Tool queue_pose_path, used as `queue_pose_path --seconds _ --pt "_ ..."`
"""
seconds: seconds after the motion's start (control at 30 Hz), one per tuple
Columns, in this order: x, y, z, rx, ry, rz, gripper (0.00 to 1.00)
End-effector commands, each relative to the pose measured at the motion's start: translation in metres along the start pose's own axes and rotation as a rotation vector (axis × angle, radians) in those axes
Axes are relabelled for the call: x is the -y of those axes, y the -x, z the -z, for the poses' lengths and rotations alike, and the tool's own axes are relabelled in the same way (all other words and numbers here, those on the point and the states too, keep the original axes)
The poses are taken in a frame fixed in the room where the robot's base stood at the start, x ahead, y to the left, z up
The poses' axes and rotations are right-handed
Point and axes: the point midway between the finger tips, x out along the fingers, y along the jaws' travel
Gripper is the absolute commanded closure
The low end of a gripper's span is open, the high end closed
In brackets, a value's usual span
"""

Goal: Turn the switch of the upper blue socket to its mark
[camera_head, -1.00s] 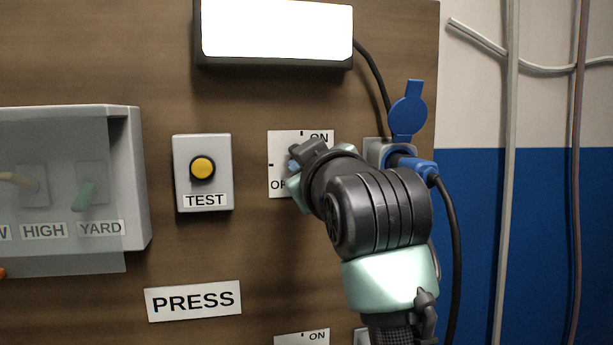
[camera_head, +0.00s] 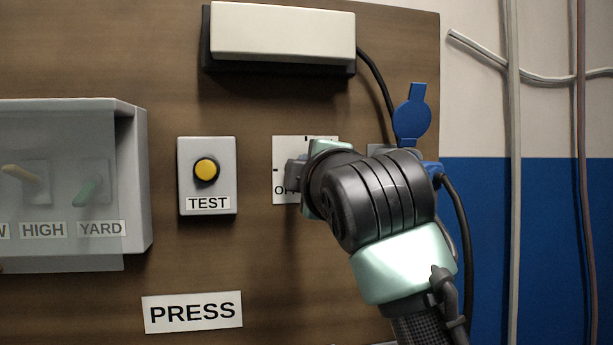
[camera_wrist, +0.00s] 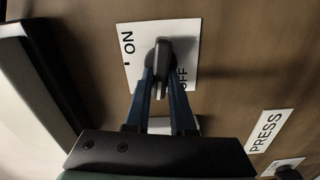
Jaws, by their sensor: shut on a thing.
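The white switch plate (camera_head: 283,146) is beside the upper blue socket (camera_head: 432,168), whose round blue lid (camera_head: 411,115) stands raised. My arm covers most of the plate and part of the socket in the head view. In the wrist view the plate (camera_wrist: 187,30) shows ON, a short black tick and a partly covered OFF. The dark grey switch handle (camera_wrist: 163,50) stands out from the plate's middle. My gripper (camera_wrist: 160,92) has its two blue fingers shut on this handle. The handle's exact angle against the marks is hard to tell.
An unlit lamp box (camera_head: 283,32) hangs above the plate. A TEST box with a yellow button (camera_head: 206,169) is to the left, beside a clear-covered switch case (camera_head: 138,180). A PRESS label (camera_head: 192,312) is below. A black cable (camera_head: 462,240) hangs at the right.

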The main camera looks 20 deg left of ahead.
Motion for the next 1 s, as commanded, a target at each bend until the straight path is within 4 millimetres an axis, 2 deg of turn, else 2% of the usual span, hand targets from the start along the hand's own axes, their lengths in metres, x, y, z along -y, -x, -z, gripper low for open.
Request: queue_pose_path --seconds 0.3,0.9,0.93,1.0 --pt "0.0024 0.0000 0.0004 -0.002 0.138 0.001 1.00" --pt "0.0030 -0.0002 0.0007 -0.002 0.173 0.003 1.00" --pt "0.0030 -0.0002 0.0007 -0.002 0.173 0.003 0.72" --pt "0.0029 -0.0002 0.0006 -0.002 0.172 0.002 0.60"
